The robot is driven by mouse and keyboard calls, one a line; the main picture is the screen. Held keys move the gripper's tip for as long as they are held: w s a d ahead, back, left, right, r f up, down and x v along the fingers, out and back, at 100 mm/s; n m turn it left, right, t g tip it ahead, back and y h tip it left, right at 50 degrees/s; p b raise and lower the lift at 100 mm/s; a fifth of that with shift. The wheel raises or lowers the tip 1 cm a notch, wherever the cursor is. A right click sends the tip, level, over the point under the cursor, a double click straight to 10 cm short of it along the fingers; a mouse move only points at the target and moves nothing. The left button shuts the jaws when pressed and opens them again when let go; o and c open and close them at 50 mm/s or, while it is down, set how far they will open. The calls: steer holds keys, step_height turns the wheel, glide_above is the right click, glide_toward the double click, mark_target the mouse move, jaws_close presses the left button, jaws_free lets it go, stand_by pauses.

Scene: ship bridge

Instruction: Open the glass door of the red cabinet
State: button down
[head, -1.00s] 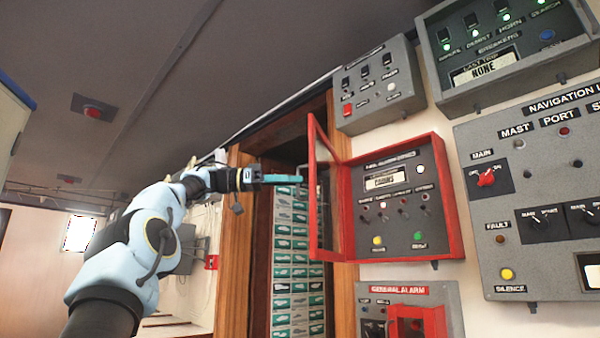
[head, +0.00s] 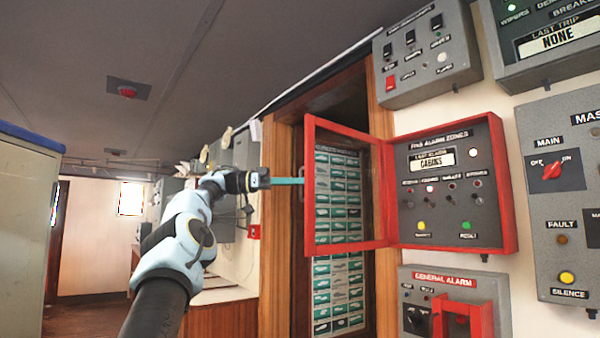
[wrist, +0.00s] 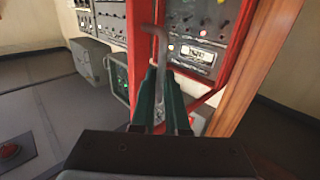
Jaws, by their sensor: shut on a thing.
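The red cabinet (head: 508,190) is on the wall, with lamps and a small display inside its grey panel. Its glass door (head: 348,122) is swung out to the left of the cabinet, and I look through its pane. My gripper (head: 300,181) is at the door's free left edge, its teal fingers shut on the door handle (head: 301,170). In the wrist view the fingers (wrist: 160,95) close around the grey handle (wrist: 157,45), beside the red door frame (wrist: 137,30). The cabinet panel (wrist: 187,56) shows behind, inverted. The fingertip contact is partly hidden.
A pale locker (head: 25,230) stands at left.

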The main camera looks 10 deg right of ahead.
steer(key=shift+w+d+f, duration=0.15)
steer(key=shift+w+d, duration=0.05)
steer(key=c, duration=1.4)
jaws_free()
steer(key=shift+o, duration=0.9)
steer(key=shift+d+f, duration=0.1)
steer(key=shift+d, duration=0.1)
steer(key=o, duration=0.3)
steer(key=shift+a, duration=0.15)
steer(key=shift+a, duration=0.1)
steer(key=p+v, duration=0.6)
steer(key=v, duration=0.4)
steer(key=shift+a+p, duration=0.35)
steer(key=shift+p, duration=0.05)
